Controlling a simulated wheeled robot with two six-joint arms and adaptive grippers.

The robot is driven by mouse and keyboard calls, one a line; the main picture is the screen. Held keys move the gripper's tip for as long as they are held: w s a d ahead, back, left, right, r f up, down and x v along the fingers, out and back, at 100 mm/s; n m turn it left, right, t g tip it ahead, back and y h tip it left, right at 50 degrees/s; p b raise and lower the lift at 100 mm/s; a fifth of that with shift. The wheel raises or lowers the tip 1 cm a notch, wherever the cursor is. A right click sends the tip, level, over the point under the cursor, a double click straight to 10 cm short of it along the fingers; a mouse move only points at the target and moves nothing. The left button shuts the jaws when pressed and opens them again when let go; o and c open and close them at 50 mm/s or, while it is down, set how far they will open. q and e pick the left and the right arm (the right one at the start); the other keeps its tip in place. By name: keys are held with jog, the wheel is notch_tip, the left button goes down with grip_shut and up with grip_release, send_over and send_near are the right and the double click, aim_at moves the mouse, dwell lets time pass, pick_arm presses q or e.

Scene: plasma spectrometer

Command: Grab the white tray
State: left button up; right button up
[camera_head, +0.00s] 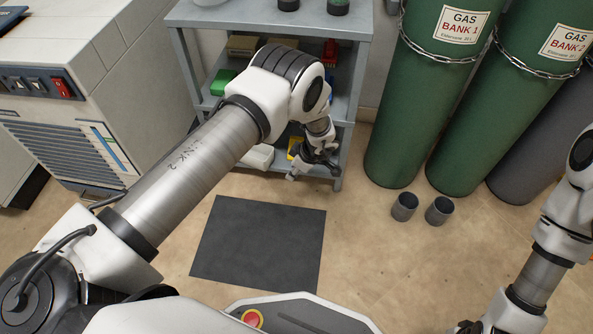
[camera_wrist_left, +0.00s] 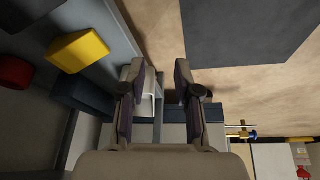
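A white tray (camera_head: 258,157) is partly visible low in the grey shelf unit, behind my left arm, which hides much of it. My left gripper (camera_head: 313,171) is at the front of the shelf's lower level, to the right of the visible part of the tray. In the left wrist view the left gripper (camera_wrist_left: 157,82) has its two fingers apart. A white edge (camera_wrist_left: 149,92) shows beside the left finger; I cannot tell if it touches. My right gripper (camera_head: 470,326) is cut off at the bottom edge.
The grey shelf unit (camera_head: 350,95) holds several items, including a green box (camera_head: 222,80) and a yellow box (camera_wrist_left: 78,51). Green gas cylinders (camera_head: 420,100) and two grey cups (camera_head: 404,207) stand to its right. A dark mat (camera_head: 258,245) lies on the open floor.

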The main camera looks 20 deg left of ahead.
aim_at(259, 161)
pick_arm(q)
jog(key=a+b, duration=0.1)
jog(key=a, duration=0.2)
jog(key=a+b, duration=0.2)
jog(key=a, duration=0.2)
jog(key=w+a+b, duration=0.1)
jog(key=a, duration=0.3)
jog(key=shift+w+f, duration=0.1)
jog(key=shift+f, duration=0.15)
jog(key=b+x, duration=0.1)
jog(key=x, duration=0.1)
jog(key=b+x, duration=0.2)
jog(key=x, duration=0.1)
jog(key=shift+a+r, duration=0.15)
jog(key=shift+a, duration=0.05)
grip_shut()
